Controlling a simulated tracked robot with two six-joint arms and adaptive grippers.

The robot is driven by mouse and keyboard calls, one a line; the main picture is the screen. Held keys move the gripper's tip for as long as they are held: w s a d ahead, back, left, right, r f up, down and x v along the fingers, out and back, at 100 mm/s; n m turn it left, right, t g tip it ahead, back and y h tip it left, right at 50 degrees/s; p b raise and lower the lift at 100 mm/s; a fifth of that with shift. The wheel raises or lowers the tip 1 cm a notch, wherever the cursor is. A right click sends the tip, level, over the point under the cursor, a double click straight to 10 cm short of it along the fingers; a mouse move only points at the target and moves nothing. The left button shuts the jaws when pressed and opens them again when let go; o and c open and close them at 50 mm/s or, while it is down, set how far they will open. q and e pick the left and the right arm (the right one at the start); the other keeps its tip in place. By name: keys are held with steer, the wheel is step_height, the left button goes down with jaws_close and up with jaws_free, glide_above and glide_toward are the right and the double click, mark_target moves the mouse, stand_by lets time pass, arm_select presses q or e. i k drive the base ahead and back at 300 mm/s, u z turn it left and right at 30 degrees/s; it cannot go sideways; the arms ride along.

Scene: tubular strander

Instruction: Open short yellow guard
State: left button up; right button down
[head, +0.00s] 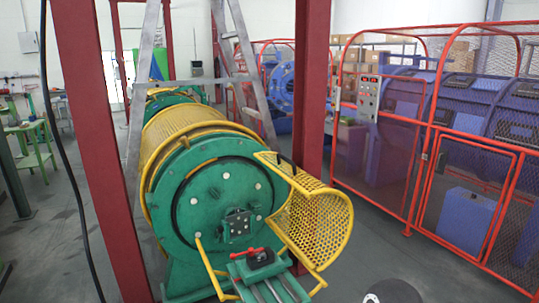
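The short yellow mesh guard (318,222) is at the front right of the green strander end. It is a curved basket-like piece with a yellow rim and a black handle (286,160) at its upper left. It stands out in front of the round green end plate (225,203) and to its right, and the plate's middle is uncovered. A longer yellow mesh guard (185,122) covers the drum behind. Neither of my grippers shows in the head view, so nothing is seen touching the guard.
A red-handled clamp device (260,258) sits on rails below the end plate. Red posts (92,120) and a metal ladder (255,75) stand close to the machine. Red mesh fencing (420,200) encloses blue machinery at right. Grey floor (375,240) lies between fence and guard.

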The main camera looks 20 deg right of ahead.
mark_target(325, 190)
steer(key=i, duration=1)
steer(key=z, duration=0.4)
